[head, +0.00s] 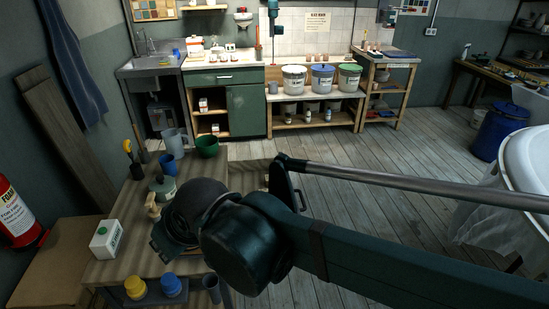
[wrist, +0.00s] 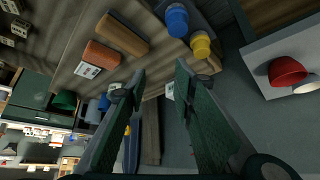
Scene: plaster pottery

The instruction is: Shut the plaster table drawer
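In the wrist view my gripper (wrist: 160,75) has its two green fingers well apart, with nothing between them. In the head view my dark wrist hangs over the right side of the near wooden table (head: 112,272) and hides part of it.
Bare floor (head: 345,165) lies to the right. A green cabinet (head: 247,110) stands behind.

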